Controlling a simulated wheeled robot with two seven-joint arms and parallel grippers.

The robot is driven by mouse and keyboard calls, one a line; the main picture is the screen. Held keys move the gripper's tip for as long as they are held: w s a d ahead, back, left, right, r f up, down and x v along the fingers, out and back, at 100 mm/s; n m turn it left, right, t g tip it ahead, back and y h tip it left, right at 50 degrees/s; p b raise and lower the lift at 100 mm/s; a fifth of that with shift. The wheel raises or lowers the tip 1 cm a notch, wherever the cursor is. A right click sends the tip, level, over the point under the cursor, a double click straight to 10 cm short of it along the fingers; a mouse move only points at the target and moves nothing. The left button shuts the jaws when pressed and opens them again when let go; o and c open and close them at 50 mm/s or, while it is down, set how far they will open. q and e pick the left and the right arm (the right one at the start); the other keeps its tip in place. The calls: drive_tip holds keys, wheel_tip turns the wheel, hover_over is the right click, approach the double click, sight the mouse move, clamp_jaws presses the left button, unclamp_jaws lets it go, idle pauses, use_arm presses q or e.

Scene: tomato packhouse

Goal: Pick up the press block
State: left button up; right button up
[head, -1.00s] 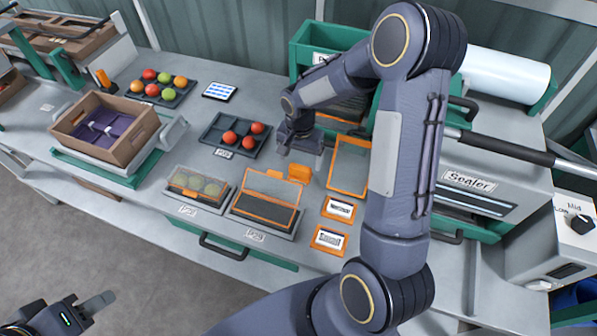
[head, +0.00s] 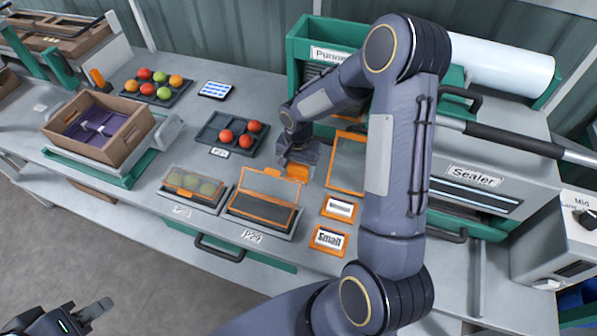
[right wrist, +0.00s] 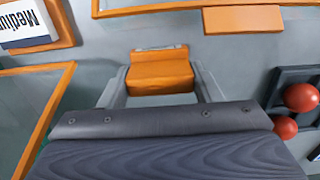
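The press block is an orange block (head: 297,172) on the grey bench, just right of the orange-framed open tray. In the right wrist view the block (right wrist: 160,75) sits between the two fingers of my right gripper (right wrist: 161,88). The fingers are open, one on each side, with narrow gaps to the block. In the head view my right gripper (head: 299,164) is right over the block and partly hides it. My left gripper (head: 83,316) is low at the left, away from the bench; its fingers are too unclear to judge.
An orange-framed tray (head: 264,212) and a closed clear punnet (head: 192,190) stand left of the block. A dark tray (head: 208,134) holds red tomatoes. An orange-framed panel (head: 347,162) lies close to the right. The sealer (head: 470,180) stands further right.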

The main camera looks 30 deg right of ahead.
sight(298, 165)
drive_tip(key=shift+c, duration=1.1)
drive_tip(key=shift+r, duration=0.1)
wheel_tip(298, 165, up, 10)
drive_tip(key=p, duration=0.6)
